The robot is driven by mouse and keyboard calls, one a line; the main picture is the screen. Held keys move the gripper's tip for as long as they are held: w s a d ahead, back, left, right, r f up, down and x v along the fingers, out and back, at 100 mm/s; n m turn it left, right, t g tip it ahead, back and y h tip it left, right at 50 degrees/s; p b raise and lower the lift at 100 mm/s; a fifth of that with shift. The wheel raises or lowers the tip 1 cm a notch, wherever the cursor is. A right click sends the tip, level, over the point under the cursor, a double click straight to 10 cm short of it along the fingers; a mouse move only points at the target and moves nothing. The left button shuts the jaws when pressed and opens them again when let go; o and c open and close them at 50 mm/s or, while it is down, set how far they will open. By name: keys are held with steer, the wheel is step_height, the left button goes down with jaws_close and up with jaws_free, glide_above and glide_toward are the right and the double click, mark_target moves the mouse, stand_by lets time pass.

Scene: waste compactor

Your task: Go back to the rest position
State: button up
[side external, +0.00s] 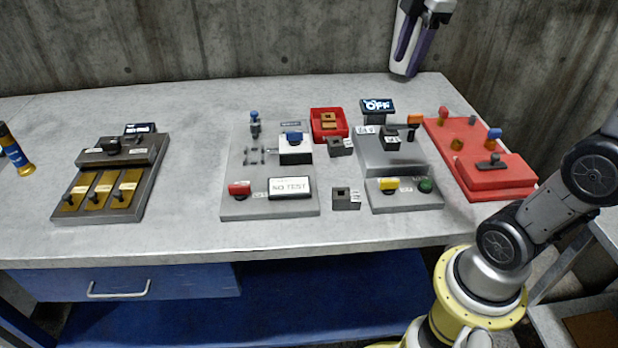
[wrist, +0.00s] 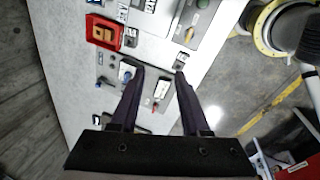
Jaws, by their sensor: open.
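My gripper (side external: 408,65) hangs in the air over the back edge of the table, with its purple fingers pointing down. In the wrist view my gripper (wrist: 159,74) has its two dark fingers spread apart with nothing held between them. It is apart from every panel and block. Below it in the wrist view are the red tray (wrist: 91,24) and part of a grey panel with a blue switch (wrist: 125,70). The fingers and palm hide part of that panel.
The grey table (side external: 190,200) carries a dark panel (side external: 75,165) with gold plates, a "NO TEST" panel (side external: 236,208), an "OFF" panel (side external: 378,150), a red panel (side external: 480,180) and loose dark blocks (side external: 346,198). A yellow-capped bottle (side external: 14,150) is at left. A concrete wall (side external: 200,40) stands behind.

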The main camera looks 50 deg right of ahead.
steer(key=s+a+f+m+t, duration=0.3)
steer(key=s+a+f+m, duration=0.7)
steer(key=s+m, duration=0.1)
steer(key=shift+s+f+m+y, duration=0.25)
steer(key=shift+f+m+y, duration=0.05)
steer(key=shift+f+y, duration=0.1)
stand_by(1.1)
